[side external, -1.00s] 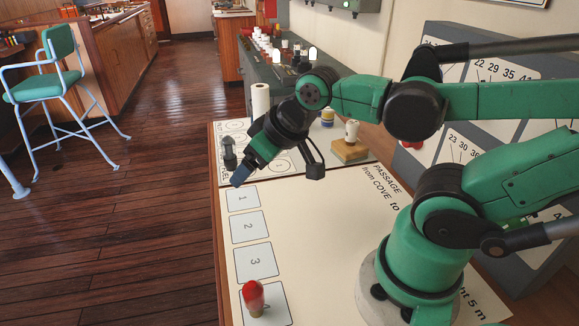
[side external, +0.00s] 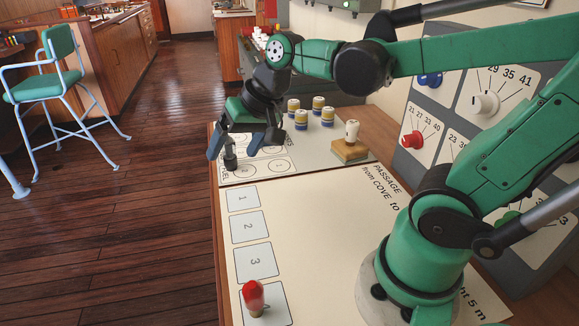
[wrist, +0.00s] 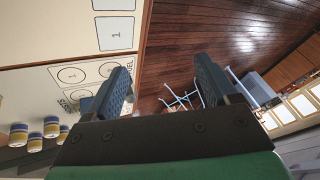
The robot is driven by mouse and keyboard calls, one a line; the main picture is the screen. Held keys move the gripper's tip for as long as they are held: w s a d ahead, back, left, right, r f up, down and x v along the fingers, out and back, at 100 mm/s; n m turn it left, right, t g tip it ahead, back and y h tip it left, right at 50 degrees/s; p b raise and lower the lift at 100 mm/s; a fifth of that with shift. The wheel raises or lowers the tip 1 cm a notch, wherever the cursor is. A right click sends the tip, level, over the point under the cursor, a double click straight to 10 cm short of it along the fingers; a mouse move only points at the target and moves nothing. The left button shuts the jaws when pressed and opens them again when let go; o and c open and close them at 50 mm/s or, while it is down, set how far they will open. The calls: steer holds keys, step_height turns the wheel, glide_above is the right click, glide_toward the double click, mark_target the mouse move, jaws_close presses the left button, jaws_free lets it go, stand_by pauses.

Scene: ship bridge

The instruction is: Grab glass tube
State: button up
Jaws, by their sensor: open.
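A small dark tube-like piece (side external: 230,157), which may be the glass tube, stands upright near the far left corner of the board. My gripper (side external: 244,148) is open over that corner, fingers pointing down, and the piece shows between the fingers in the side view. In the wrist view my gripper (wrist: 162,68) has nothing visible between its fingers. A dark patch (wrist: 86,104) shows beside the left finger, partly hidden; I cannot tell if it is the same piece. A red rounded piece (side external: 253,297) stands on the nearest numbered square.
Several yellow-and-blue jars (side external: 301,120) stand right of my gripper. A white-topped piece on a wooden block (side external: 349,151) stands farther right. The cream board (side external: 310,240) is mostly clear in the middle. A dial panel (side external: 465,130) rises at the right.

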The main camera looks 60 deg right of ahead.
steer(key=w+d+m+g+y, duration=0.1)
steer(key=w+d+m+y, duration=0.2)
steer(key=w+m, duration=0.4)
steer(key=m+y, duration=0.4)
steer(key=m, duration=0.3)
glide_above(229, 153)
steer(key=a, duration=0.2)
step_height(229, 153, down, 4)
steer(key=d+f+m+y, duration=0.1)
steer(key=d, duration=0.1)
steer(key=d+f+m+t+y, duration=0.1)
steer(key=f, duration=0.1)
steer(key=d+f+m, duration=0.1)
steer(key=d+m, duration=0.1)
steer(key=shift+s+d+f+t+y, duration=0.1)
steer(key=shift+d+f+t+y, duration=0.2)
steer(key=shift+d+y, duration=0.1)
steer(key=shift+s+d+f+y, duration=0.15)
steer(key=shift+d+f+y, duration=0.05)
steer(key=shift+f+y, duration=0.1)
steer(key=shift+w+a+f, duration=0.2)
steer(key=shift+a+f, duration=0.1)
steer(key=shift+a, duration=0.1)
steer(key=shift+x, duration=2.3)
steer(key=shift+r, duration=0.1)
jaws_close()
